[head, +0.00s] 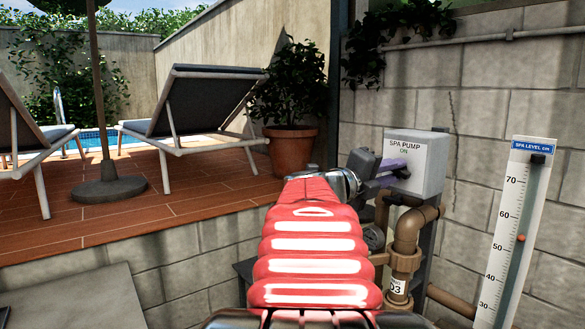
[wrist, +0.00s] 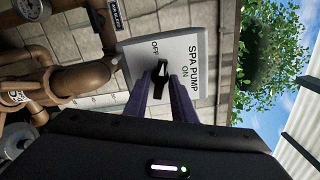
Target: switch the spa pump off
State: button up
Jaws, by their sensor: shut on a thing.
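The spa pump switch box (head: 425,160) is a pale grey box on the block wall, its front marked SPA PUMP and ON. In the wrist view its face (wrist: 190,95) appears turned sideways, with ON near the title and OFF at another edge. A black knob (wrist: 163,68) sits on that face, one end toward the word OFF. My gripper (wrist: 166,82) has its two purple fingers on either side of the knob and is shut on it.
A white spa level scale (head: 515,230) stands to the right. A potted plant (head: 291,148) and loungers (head: 205,105) are on the raised deck at left.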

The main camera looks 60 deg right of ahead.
jog(key=n, duration=0.4)
jog(key=shift+f, duration=0.2)
jog(key=o, duration=0.8)
jog(key=shift+a+r, duration=0.1)
jog(key=shift+r, duration=0.05)
jog(key=v, duration=0.6)
jog(key=shift+w+a, duration=0.25)
jog(key=shift+a, duration=0.1)
